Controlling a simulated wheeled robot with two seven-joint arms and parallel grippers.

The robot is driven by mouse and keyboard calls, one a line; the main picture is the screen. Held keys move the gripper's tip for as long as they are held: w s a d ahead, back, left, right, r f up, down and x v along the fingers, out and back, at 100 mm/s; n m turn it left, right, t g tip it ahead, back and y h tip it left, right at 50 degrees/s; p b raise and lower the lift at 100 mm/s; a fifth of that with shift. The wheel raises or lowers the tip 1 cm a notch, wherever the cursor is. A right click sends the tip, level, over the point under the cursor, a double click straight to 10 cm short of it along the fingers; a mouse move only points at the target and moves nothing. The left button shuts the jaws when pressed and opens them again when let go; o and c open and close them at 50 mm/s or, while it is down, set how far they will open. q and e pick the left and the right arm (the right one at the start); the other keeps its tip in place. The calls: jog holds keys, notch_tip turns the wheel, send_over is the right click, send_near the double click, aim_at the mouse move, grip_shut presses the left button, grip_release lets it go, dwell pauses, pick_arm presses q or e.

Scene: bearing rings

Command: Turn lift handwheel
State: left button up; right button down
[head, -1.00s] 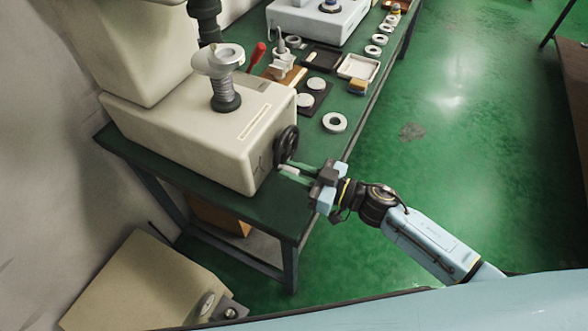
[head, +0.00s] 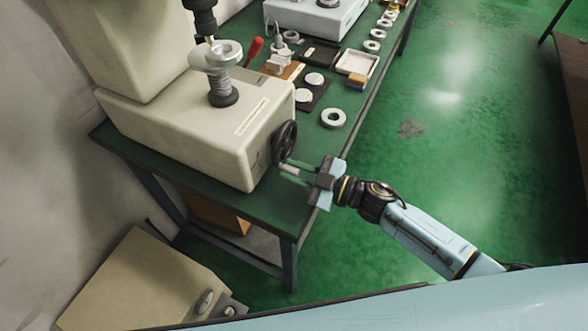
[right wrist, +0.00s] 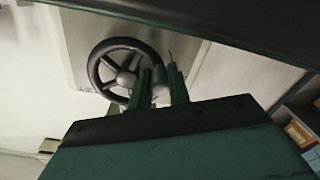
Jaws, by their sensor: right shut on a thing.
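The black spoked handwheel (head: 285,142) is on the right end face of the cream tester base (head: 225,125). In the right wrist view the handwheel (right wrist: 118,70) shows its spokes and hub, with a pale crank knob (right wrist: 160,92) at its lower right. My right gripper (head: 289,170) reaches in from the right beside the wheel's lower edge. In the right wrist view the gripper's two green fingers (right wrist: 160,92) are shut on the knob, one on each side. My left gripper is not in view.
A round metal stage (head: 217,56) on a threaded screw stands on the base. Rings (head: 333,118), a red-handled tool (head: 254,48) and a pale tray (head: 357,62) lie on the green bench. Open green floor (head: 450,120) lies to the right.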

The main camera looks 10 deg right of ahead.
jog(key=c, duration=1.3)
grip_release()
jog(key=v, duration=1.3)
jog(key=shift+s+d, duration=0.1)
jog(key=shift+d, duration=0.1)
